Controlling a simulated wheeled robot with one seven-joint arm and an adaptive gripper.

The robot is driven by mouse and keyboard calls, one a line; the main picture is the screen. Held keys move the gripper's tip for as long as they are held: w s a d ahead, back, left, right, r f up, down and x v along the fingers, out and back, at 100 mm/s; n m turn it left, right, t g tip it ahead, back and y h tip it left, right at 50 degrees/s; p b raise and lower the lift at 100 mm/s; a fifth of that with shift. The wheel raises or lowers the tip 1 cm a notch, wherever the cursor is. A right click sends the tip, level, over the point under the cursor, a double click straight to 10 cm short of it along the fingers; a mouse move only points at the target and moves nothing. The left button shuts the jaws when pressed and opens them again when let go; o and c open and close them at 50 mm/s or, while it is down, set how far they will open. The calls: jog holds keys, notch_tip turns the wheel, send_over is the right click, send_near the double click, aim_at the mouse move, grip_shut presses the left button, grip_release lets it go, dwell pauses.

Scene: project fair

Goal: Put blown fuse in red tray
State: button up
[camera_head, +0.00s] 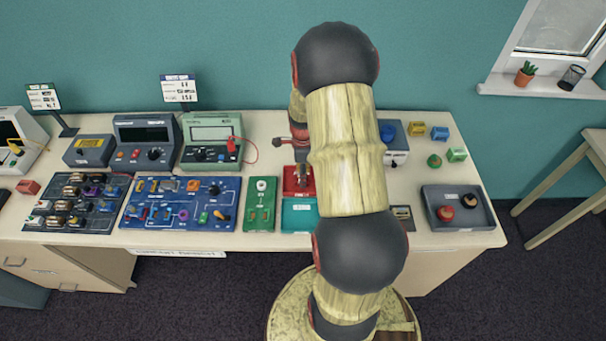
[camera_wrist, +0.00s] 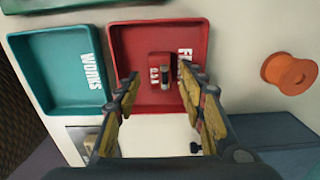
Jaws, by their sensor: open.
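The red tray (camera_wrist: 120,45) lies below my gripper (camera_wrist: 160,76) in the wrist view; it also shows in the head view (camera_head: 291,190), partly hidden by my arm. A small red block with white marks and a dark and pale cylindrical part, seemingly the blown fuse (camera_wrist: 159,66), lies inside the tray by its white lettering. My gripper is open, with one finger to each side of the block and apart from it. The lettering is partly hidden by a finger. The teal tray (camera_wrist: 95,98), marked WORKS, sits beside the red tray.
An orange spool (camera_wrist: 289,74) stands beside the red tray. A green board (camera_head: 261,204), a blue board (camera_head: 170,222) and meters (camera_head: 211,134) crowd the left side of the table. A grey tray (camera_head: 472,217) with round items is at the right. My arm hides the table's middle.

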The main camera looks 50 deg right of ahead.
notch_tip(320, 180, up, 12)
jog(key=p, duration=0.1)
jog(key=w+a+r+n+t+h, duration=0.1)
jog(key=w+a+r+n+t, duration=0.1)
jog(key=a+r+n, duration=1.2)
jog(key=s+a+r+n+t, duration=0.1)
jog(key=s+a+r+n, duration=0.1)
jog(key=a, duration=0.4)
jog(key=s+a+r+n+t, duration=0.1)
jog(key=s+a+r+n, duration=0.2)
jog(key=s+a+n, duration=0.2)
jog(key=s+a+r+n+t+y, duration=0.1)
jog(key=s+a+r+n, duration=0.2)
jog(key=a+n, duration=0.4)
jog(key=shift+s+a+t, duration=0.3)
jog(key=shift+s+a, duration=0.25)
notch_tip(320, 180, down, 6)
jog(key=b, duration=0.5)
jog(key=shift+r, duration=0.15)
